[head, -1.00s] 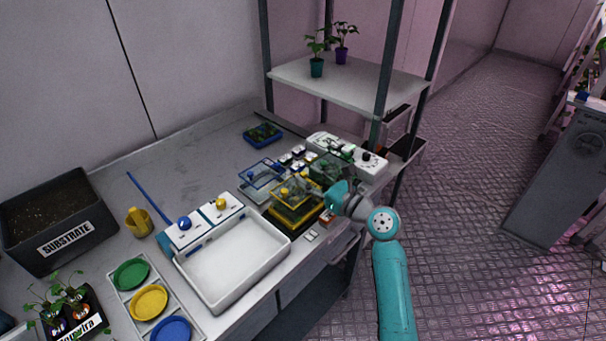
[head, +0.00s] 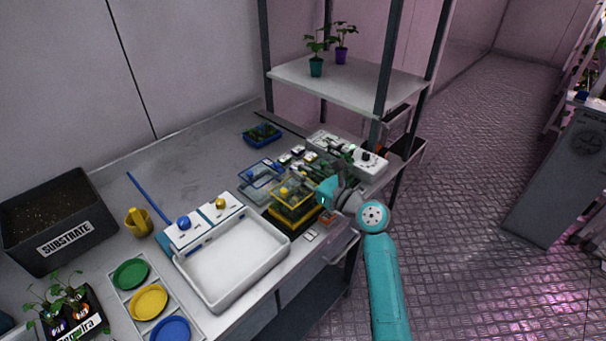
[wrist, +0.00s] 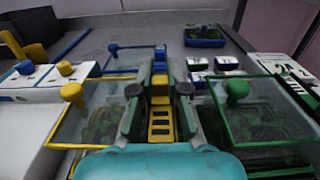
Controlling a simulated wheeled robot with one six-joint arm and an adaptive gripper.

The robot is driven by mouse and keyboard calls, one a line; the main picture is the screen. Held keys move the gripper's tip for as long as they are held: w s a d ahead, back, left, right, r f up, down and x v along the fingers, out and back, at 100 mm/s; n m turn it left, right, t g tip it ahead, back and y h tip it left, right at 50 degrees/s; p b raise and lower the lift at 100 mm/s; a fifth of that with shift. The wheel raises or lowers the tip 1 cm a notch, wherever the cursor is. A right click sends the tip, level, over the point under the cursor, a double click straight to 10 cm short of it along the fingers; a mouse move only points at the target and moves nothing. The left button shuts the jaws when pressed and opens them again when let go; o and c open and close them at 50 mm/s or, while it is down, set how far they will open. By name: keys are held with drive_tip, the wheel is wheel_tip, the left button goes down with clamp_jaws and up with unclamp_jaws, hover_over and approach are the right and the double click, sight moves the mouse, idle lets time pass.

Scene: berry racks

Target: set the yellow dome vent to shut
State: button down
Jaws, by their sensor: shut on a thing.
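The yellow dome (head: 292,192) is a clear cover with a yellow rim and a yellow knob, on the bench right of the white tray. In the wrist view its clear lid and yellow knob (wrist: 72,93) are at the left. The yellow vent (wrist: 160,124), a strip with dark slots, shows between my fingers in the wrist view. My gripper (wrist: 158,98) is shut on the yellow vent's raised tab (wrist: 159,82). In the head view my gripper (head: 324,192) is at the dome's right side and its fingertips are hidden. The vent's exact setting is unclear.
A green-knobbed clear dome (wrist: 262,112) is close on the right. A blue-rimmed dome (head: 262,174) stands behind the yellow one. A white control box (head: 350,152) and a shelf post (head: 386,75) are behind the arm. The white tray (head: 272,262) is at the left front.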

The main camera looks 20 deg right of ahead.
drive_tip(key=v, duration=0.4)
drive_tip(key=c, duration=1.1)
unclamp_jaws()
drive_tip(key=shift+w, duration=0.1)
drive_tip(key=v, duration=1.2)
